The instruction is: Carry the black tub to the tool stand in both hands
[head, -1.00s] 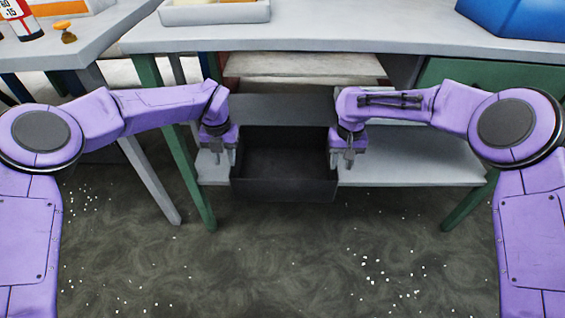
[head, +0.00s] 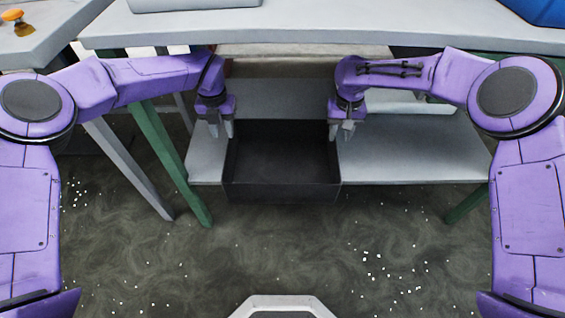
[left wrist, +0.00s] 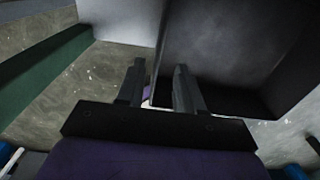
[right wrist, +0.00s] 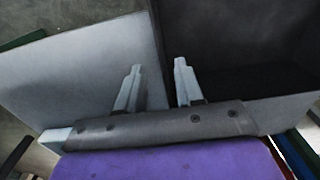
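The black tub (head: 282,190) is an open box. It sits on the lower shelf of the workbench, its front reaching past the shelf edge, and its inside looks empty and dark. My left gripper (head: 221,132) is at its left side wall toward the back. In the left wrist view, the open fingers (left wrist: 158,90) stand on either side of that wall with a gap. My right gripper (head: 341,132) is at the right side wall toward the back. In the right wrist view, its open fingers (right wrist: 157,88) likewise straddle the wall. The tool stand cannot be made out.
The grey benchtop (head: 330,32) overhangs the shelf above and behind the tub. The lower shelf (head: 410,152) is bare to the right. Green legs (head: 160,155) stand at both sides. A second table (head: 50,35) is at the upper left. The floor in front is clear.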

